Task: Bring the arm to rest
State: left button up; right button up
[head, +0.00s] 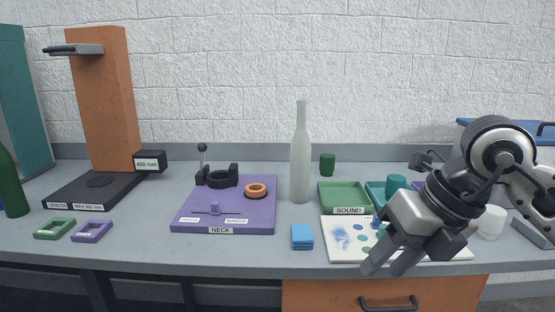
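My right arm comes in from the right. Its gripper (385,270) hangs over the front edge of the table, pointing down and to the left. Its two fingers are apart with nothing between them. It is in front of a white sheet (345,240) with coloured spots and hides part of it. My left gripper is not in view.
A pale bottle (300,165) stands upright mid-table, beside the purple NECK board (190,222). A green SOUND tray (344,196), a teal tray (375,190) and a white cup (491,222) are near my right arm. A green bottle (12,185) stands far left.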

jog(key=s+a+r+g+y, duration=0.2)
jog(key=s+a+g+y, duration=0.45)
jog(key=a+y, duration=0.8)
jog(key=w+d+f+m+t+p, duration=0.1)
jog(key=w+d+m+t, duration=0.1)
jog(key=m+t, duration=0.8)
jog(key=w+d+m+t+p, duration=0.1)
jog(key=w+d+m+t, duration=0.2)
jog(key=m+t, duration=0.6)
jog(key=d+f+m+t+h, duration=0.4)
jog(key=d+f+m+h, duration=0.1)
jog(key=f+m+h, duration=0.65)
jog(key=s+d+f+m+g+h, duration=0.1)
jog(key=s+f+m+g+h, duration=0.1)
jog(key=f, duration=0.7)
jog(key=s+d+f+m+g+h, duration=0.2)
jog(key=s+f+m+g, duration=0.2)
jog(key=s+f+g, duration=0.2)
notch_tip(320, 180, down, 3)
jog(key=shift+s+r, duration=0.1)
jog(key=shift+s, duration=1.05)
